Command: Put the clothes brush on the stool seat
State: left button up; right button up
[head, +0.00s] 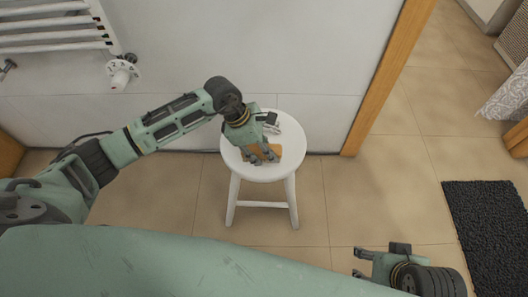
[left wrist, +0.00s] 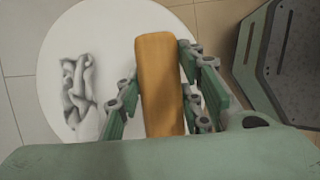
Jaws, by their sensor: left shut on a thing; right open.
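The clothes brush (left wrist: 158,85) has a brown, wood-coloured body. My left gripper (head: 263,155) is shut on it, with fingers on both sides of the brush in the left wrist view (left wrist: 162,88). The brush (head: 272,149) is over the round white stool seat (head: 262,174) in the head view. I cannot tell whether it touches the seat. The brush's underside is hidden. My right gripper (head: 372,264) is open and empty, low at the right, away from the stool.
A pale grey, knotted-looking object (left wrist: 80,92) lies on the seat beside the brush. A white wall stands behind the stool, with a towel radiator (head: 55,30) at upper left. A wooden door frame (head: 385,85) is to the right. A dark mat (head: 487,235) lies on the tiled floor.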

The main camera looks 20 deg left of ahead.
pick_arm(q)
jog(key=shift+f, duration=0.8)
pick_arm(e)
jog(key=shift+f, duration=0.2)
pick_arm(q)
jog(key=o, duration=1)
pick_arm(e)
jog(key=shift+w, duration=0.3)
jog(key=shift+r, duration=0.1)
